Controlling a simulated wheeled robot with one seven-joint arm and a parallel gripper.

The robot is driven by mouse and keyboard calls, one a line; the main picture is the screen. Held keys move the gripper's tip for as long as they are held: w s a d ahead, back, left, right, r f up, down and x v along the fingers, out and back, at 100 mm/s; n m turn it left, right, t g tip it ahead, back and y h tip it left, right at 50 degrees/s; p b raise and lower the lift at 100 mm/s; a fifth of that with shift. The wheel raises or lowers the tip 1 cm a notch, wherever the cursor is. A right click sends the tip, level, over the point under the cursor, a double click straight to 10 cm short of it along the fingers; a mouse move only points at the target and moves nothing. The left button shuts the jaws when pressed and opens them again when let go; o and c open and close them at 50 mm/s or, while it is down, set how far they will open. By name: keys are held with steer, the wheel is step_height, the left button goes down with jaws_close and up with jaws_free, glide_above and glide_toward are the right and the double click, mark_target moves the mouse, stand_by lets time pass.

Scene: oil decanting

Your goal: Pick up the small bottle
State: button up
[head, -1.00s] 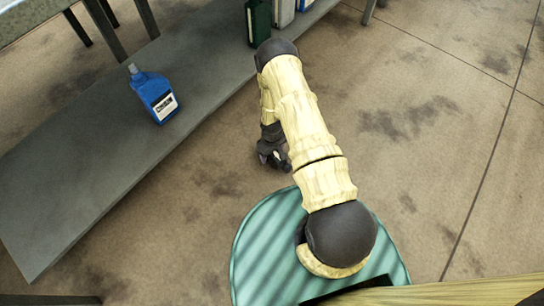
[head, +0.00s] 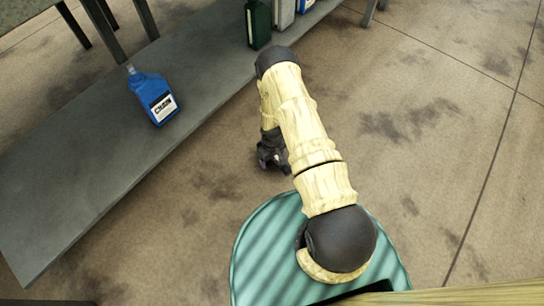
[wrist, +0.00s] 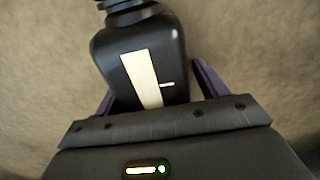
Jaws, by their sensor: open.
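A dark bottle (wrist: 148,60) with a pale label and a ribbed neck shows in the wrist view. It reaches in between the two fingers of my open gripper (wrist: 152,80), with a gap at the right finger; contact at the left is hard to tell. In the head view my gripper (head: 274,163) hangs low over the floor beside my arm, and the dark bottle cannot be made out there. A blue bottle (head: 153,97) with a white label stands on the grey bench in the head view. I cannot tell which is the small bottle from size alone.
The long grey bench (head: 75,170) runs along the left. A dark green container (head: 258,25) and a pale container (head: 284,13) stand at its far end. A green striped round surface (head: 265,250) lies under my arm. The brown floor at right is clear.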

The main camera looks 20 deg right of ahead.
steer(key=shift+f, duration=0.2)
steer(key=shift+c, duration=0.2)
steer(key=c, duration=1.5)
step_height(320, 180, up, 11)
steer(key=p, duration=0.6)
steer(key=shift+f, duration=0.15)
steer(key=shift+c, duration=0.2)
steer(key=shift+f, duration=0.1)
